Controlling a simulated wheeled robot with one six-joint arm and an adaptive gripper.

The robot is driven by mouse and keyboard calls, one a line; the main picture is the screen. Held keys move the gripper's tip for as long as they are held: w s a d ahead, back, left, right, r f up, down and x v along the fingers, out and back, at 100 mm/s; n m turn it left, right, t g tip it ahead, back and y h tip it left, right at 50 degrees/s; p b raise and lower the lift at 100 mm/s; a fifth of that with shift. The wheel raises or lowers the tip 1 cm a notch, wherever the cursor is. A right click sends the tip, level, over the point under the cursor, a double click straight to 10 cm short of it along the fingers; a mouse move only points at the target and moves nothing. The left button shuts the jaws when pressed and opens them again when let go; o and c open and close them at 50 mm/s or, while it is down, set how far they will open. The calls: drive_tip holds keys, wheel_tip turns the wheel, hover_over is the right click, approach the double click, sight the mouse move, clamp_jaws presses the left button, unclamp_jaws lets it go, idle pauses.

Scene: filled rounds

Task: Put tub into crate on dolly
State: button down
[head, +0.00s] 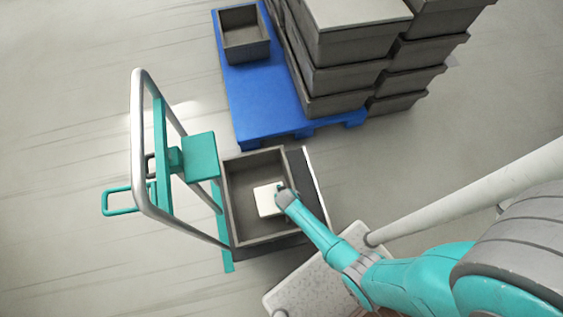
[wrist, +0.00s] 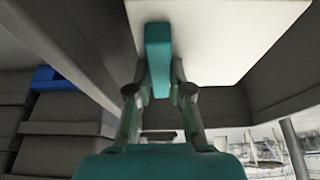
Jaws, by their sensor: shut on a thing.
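The tub (head: 267,200) is white and box-like and shows inside the outline of the grey crate (head: 234,208) in the head view. In the wrist view the tub (wrist: 230,35) fills the top of the picture, with crate walls (wrist: 85,45) around it. The crate stands on the dark deck of the dolly (head: 312,184).
A teal and silver handle frame (head: 140,140) rises left of the crate. Behind is a blue pallet (head: 258,100) with an open grey crate (head: 245,57) and tall stacks of lidded grey crates (head: 350,48). The floor at left is clear.

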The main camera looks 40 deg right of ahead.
drive_tip(key=shift+f, duration=0.2)
idle(0.5)
drive_tip(key=c, duration=0.5)
unclamp_jaws()
drive_tip(key=shift+r, duration=3.5)
